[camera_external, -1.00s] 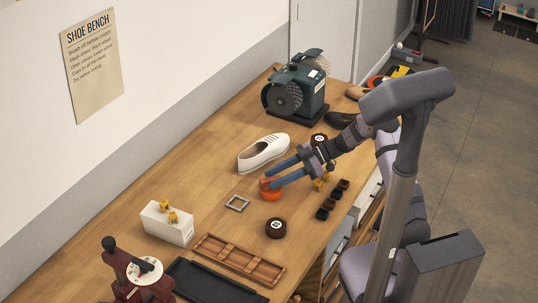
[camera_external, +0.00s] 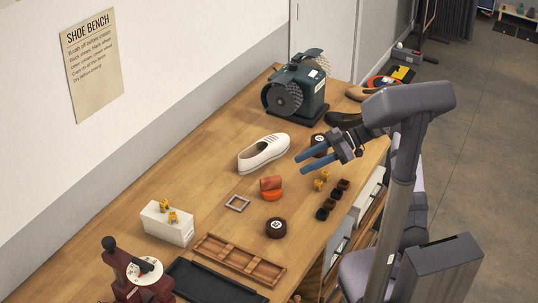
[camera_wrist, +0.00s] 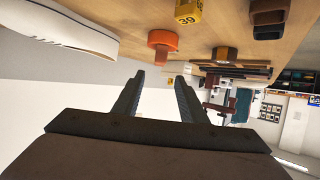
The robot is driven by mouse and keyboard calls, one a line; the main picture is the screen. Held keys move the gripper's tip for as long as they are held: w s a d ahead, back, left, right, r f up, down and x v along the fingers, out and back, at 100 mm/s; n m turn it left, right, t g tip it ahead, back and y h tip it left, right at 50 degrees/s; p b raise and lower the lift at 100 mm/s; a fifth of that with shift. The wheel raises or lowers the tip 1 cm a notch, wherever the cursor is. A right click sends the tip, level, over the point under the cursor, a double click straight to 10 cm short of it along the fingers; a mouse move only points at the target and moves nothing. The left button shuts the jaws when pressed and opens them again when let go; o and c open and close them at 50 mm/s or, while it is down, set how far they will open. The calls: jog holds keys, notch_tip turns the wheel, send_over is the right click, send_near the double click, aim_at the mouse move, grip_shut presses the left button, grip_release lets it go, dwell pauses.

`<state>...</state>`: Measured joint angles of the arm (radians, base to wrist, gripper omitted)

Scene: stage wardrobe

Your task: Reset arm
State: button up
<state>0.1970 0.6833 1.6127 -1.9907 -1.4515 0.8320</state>
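My gripper (camera_external: 303,162) is open and empty, raised above the bench (camera_external: 215,210) on its right side. Its two blue fingers point left, apart from each other. In the wrist view the fingers (camera_wrist: 158,88) also stand apart with nothing between them. An orange-red stamp-like thing (camera_external: 271,188), a round base with a brownish block-shaped upper part, stands on the bench left of and below the gripper. It shows in the wrist view (camera_wrist: 162,43) ahead of the fingers, clear of them.
A white shoe (camera_external: 264,153) lies left of the gripper. A green buffing machine (camera_external: 296,90) stands behind. Dark round tins (camera_external: 276,228), yellow tags (camera_external: 319,184) and small dark blocks (camera_external: 332,203) sit nearby. A white box (camera_external: 167,223) and wooden tray (camera_external: 238,259) lie toward the front.

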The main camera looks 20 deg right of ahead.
jog(key=w+d+r+m+t+h+p, duration=0.25)
jog(key=w+r+m+t, duration=0.25)
jog(key=w+t, duration=0.45)
jog(key=s+d+f+m+t+h+p, duration=0.1)
jog(key=s+d+m+h, duration=0.1)
jog(key=d+m+h, duration=0.7)
jog(key=s+d+f+m+g+h+p, duration=0.1)
jog(key=s+d+f+g+h, duration=0.15)
jog(key=s, duration=0.45)
jog(key=s+d+f+m+g+h, duration=0.1)
jog(key=s+d+f+g, duration=0.2)
jog(key=s, duration=0.4)
jog(key=s+a+f+m+g, duration=0.1)
jog(key=s+g, duration=0.1)
jog(key=s, duration=0.6)
jog(key=s+a+f+m+g+y+p, duration=0.1)
jog(key=s+a+g, duration=0.1)
jog(key=s, duration=0.7)
jog(key=shift+f+g+y, duration=0.25)
jog(key=shift+g+y, duration=0.05)
jog(key=shift+g, duration=0.2)
jog(key=shift+s, duration=0.1)
